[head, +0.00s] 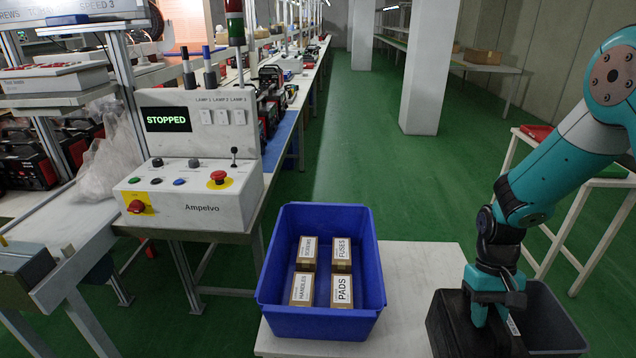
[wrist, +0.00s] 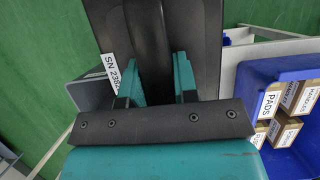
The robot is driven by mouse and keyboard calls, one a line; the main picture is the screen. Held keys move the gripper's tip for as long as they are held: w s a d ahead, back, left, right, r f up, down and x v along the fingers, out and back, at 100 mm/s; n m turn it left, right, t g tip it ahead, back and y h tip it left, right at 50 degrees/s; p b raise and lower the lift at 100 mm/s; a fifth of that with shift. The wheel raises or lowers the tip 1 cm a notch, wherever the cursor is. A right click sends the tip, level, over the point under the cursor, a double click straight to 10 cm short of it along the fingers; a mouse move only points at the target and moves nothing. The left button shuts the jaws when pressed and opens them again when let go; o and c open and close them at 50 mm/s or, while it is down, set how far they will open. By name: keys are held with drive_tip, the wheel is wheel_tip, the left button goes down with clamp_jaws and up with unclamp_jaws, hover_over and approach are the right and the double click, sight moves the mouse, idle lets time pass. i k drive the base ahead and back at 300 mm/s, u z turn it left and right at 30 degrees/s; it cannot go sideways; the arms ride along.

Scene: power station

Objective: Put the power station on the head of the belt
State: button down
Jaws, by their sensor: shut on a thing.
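The power station (head: 460,328) is a black box at the lower right of the head view, partly over a dark grey bin. My gripper (head: 491,312) points down at it from above. In the wrist view my gripper (wrist: 158,88) is shut on the black handle of the power station (wrist: 205,45), one finger on each side. A white serial label (wrist: 111,72) shows beside the left finger. I cannot tell whether the power station is clear of the bin. The belt (head: 274,152) runs away behind the control box, with several black and red units along it.
A blue crate (head: 322,322) with several labelled cartons stands on the pale table (head: 420,262) left of my gripper. The dark grey bin (head: 552,308) is at the right. The control box (head: 190,198) reads STOPPED. The green aisle (head: 345,190) is clear.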

sight(46, 236)
drive_tip(key=k, duration=0.75)
drive_tip(key=u, duration=2.9)
drive_tip(key=i, duration=3.8)
